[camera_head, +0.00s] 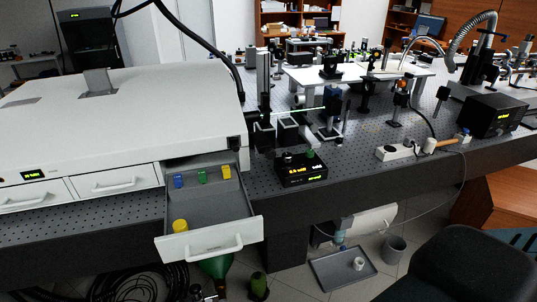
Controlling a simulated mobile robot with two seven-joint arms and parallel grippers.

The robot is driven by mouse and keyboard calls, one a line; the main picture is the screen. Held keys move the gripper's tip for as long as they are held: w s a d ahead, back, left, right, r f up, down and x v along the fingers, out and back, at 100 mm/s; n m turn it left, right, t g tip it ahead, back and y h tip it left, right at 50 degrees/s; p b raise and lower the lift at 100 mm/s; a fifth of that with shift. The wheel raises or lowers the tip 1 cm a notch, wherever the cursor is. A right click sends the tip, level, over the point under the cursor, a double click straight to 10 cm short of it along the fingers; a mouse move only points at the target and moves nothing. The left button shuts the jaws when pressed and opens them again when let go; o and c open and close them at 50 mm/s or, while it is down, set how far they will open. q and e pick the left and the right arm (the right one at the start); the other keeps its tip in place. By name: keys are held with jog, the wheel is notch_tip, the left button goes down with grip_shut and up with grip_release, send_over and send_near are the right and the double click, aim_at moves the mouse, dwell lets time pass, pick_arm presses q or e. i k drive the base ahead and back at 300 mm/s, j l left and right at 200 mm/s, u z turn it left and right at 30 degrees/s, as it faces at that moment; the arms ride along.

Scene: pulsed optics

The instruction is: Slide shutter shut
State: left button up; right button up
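A white laser housing (130,100) stands on the left of the optical table. A thin green beam line (300,111) shows to the right of it. A tall dark upright mount (264,85) stands by the housing's right end, near the left end of the visible beam. A dark block on a post (332,103) stands at the beam's right end. I cannot tell for sure which of these parts is the shutter, and its slide is too small to make out. Neither of my grippers can be made out in the head view.
An open drawer (212,241) juts out at the front, holding blue, green and yellow items. A black controller box (302,170) with a lit display sits near the table's front edge. A power strip (399,151) and a black box (496,115) lie farther right. A dark chair (460,268) stands at lower right.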

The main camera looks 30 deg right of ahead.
aim_at(263, 145)
jog(key=z, duration=1.45)
jog(key=k+l, duration=0.1)
jog(key=l, duration=0.35)
jog(key=k+l, duration=0.1)
jog(key=l, duration=0.4)
jog(key=k+l, duration=0.1)
jog(key=l, duration=0.35)
jog(key=i+j, duration=0.4)
jog(key=z, duration=0.05)
